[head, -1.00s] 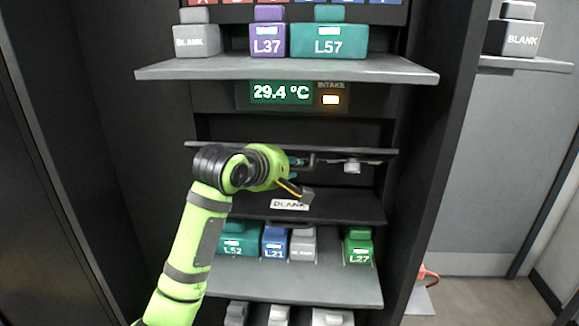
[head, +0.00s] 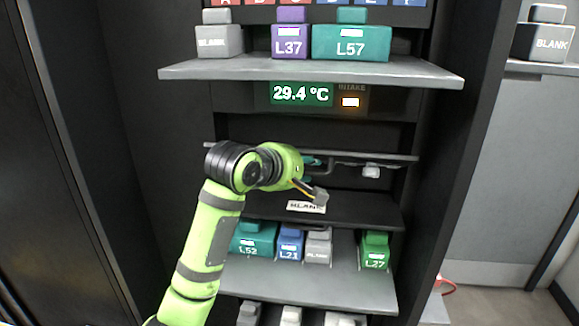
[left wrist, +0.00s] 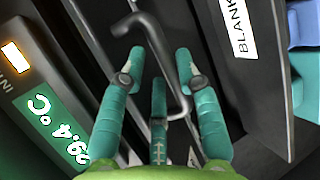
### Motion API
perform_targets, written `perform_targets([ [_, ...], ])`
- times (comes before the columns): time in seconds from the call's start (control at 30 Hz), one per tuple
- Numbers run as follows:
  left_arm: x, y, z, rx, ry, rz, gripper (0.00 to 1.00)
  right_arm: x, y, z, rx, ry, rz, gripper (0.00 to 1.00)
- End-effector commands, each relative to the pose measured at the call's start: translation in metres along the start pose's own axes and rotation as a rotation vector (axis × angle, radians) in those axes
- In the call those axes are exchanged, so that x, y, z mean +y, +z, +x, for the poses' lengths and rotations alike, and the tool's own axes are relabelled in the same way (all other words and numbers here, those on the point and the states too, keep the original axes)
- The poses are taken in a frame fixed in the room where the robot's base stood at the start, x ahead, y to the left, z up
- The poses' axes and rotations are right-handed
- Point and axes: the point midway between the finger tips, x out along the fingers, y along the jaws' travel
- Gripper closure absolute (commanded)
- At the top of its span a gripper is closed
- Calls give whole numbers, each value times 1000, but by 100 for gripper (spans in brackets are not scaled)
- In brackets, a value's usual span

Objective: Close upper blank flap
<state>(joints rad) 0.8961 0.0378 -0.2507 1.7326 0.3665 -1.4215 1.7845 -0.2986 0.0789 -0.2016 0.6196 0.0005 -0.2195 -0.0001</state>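The dark flap with a white BLANK label (head: 318,207) spans the rack bay above the lower shelf; its exact angle is hard to tell. The label also shows in the left wrist view (left wrist: 238,28), tilted. A bent grey handle bar (left wrist: 172,60) lies between the teal fingers of my left gripper (left wrist: 158,72). The fingers are spread apart on either side of the bar, and no firm grip shows. In the head view my left gripper (head: 310,172) is mostly hidden behind its own wrist, in front of the bay. My right gripper is not in view.
A grey upper shelf (head: 310,72) juts out above, with L37, L57 and blank modules. A lower shelf (head: 320,282) holds L52, L21, blank and L27 modules. A lit 29.4 °C display (head: 300,94) sits between. Dark cabinet walls stand on both sides.

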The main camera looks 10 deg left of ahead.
Motion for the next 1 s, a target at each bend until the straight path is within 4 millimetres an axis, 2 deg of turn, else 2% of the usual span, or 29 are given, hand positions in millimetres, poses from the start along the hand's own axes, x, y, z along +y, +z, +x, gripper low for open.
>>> perform_targets([
  [0.3,2,0,-68,0,7,1,68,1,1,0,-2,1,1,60],
  [0.5,1,0,-96,2,5,2,68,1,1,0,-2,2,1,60],
  [0.7,0,-1,-105,1,3,1,68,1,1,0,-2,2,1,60],
  [1.0,-5,-2,-103,4,-6,9,68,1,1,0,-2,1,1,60],
])
